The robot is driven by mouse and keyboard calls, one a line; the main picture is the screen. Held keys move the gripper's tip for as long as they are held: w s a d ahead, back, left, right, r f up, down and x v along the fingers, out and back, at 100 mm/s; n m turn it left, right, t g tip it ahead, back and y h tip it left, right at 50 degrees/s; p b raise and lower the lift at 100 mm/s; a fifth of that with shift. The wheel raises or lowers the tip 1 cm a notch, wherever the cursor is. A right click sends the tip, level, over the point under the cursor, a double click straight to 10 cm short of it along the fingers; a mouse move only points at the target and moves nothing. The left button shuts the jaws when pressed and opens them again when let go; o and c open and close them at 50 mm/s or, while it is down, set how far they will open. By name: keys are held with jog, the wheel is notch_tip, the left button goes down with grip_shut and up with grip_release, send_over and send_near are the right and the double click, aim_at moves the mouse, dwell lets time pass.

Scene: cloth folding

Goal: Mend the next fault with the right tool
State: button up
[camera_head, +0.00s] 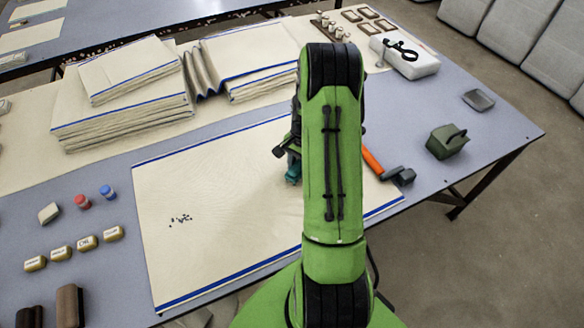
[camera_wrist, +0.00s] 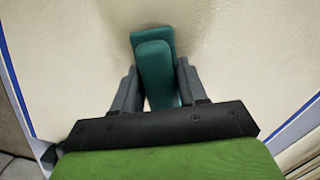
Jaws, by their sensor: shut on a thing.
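My gripper (camera_wrist: 157,90) is shut on a teal block-like tool (camera_wrist: 155,62), one finger on each side of it. In the head view the teal tool (camera_head: 293,173) shows partly beside my green arm, over the right part of the flat cream cloth (camera_head: 220,180). Its far end is at or close to the cloth; I cannot tell whether it touches. The cloth has blue edge stripes. My arm hides part of the cloth.
An orange-handled tool (camera_head: 373,162) lies right of my arm, with a green handled box (camera_head: 446,141) and grey tray (camera_head: 478,99) beyond. Red (camera_head: 83,201) and blue (camera_head: 107,191) spools and several labelled blocks (camera_head: 87,243) stand left. Folded cloth stacks (camera_head: 120,110) lie behind.

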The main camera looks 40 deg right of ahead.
aim_at(298, 164)
notch_tip(298, 164, up, 6)
jog(key=p, duration=0.4)
jog(key=shift+r+p, duration=0.1)
jog(key=shift+p, duration=0.2)
notch_tip(298, 164, up, 3)
jog(key=shift+r+p, duration=0.1)
jog(key=shift+p, duration=1.15)
jog(key=shift+a, duration=0.1)
